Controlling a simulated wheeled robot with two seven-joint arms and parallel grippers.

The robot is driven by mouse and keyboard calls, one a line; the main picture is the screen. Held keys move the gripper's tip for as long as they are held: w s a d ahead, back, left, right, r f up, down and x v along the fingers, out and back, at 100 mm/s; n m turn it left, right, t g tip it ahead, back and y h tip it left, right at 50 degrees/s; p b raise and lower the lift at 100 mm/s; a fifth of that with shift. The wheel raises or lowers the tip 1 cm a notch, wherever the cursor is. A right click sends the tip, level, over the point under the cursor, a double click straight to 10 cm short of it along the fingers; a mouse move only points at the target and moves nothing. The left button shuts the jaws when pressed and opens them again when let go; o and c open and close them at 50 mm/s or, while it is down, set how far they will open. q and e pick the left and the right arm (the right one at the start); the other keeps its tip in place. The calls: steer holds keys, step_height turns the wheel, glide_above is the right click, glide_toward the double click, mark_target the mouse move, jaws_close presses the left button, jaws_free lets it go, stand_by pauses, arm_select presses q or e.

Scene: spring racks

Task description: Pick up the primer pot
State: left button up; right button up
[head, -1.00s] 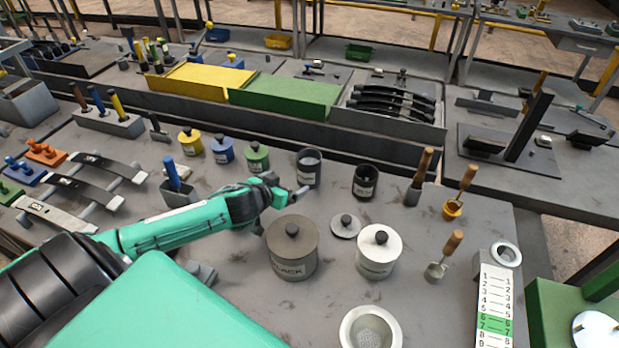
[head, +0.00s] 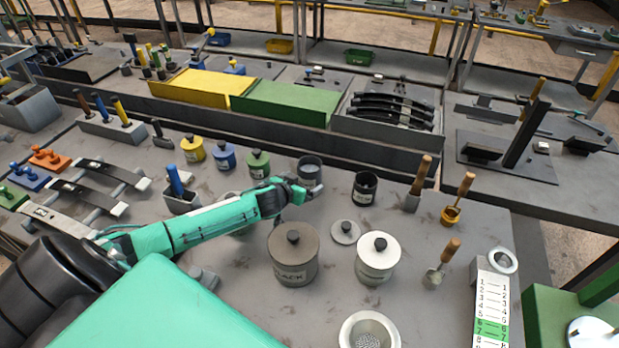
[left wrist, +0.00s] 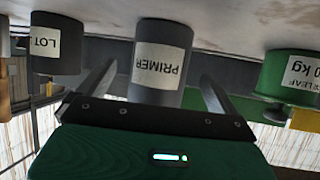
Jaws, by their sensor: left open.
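The primer pot (head: 309,169) is a dark grey cylinder with a white label, standing upright on the bench. In the left wrist view the primer pot (left wrist: 163,50) shows upside down, its label reading PRIMER. My left gripper (head: 304,192) is at the near side of the pot in the head view and hides its lower part. In the left wrist view the left gripper (left wrist: 160,82) is open, with one finger to each side of the pot's outline. I cannot tell whether the fingers reach around it. My right gripper is not in view.
A black pot (head: 364,187) stands right of the primer pot, and a green pot (head: 258,164) stands left. A large BLACK pot (head: 292,257) and a white lidded pot (head: 376,262) stand nearer. A loose lid (head: 345,232) lies between. A low wall runs behind.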

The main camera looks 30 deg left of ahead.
mark_target(303, 181)
arm_select(q)
steer(key=shift+p+x, duration=0.55)
steer(key=shift+x, duration=1.55)
steer(key=shift+f, duration=0.1)
steer(key=shift+s, duration=0.1)
steer(key=c, duration=1.4)
steer(key=shift+c, duration=0.2)
steer(key=shift+a+r, duration=0.1)
steer(key=shift+r, duration=0.1)
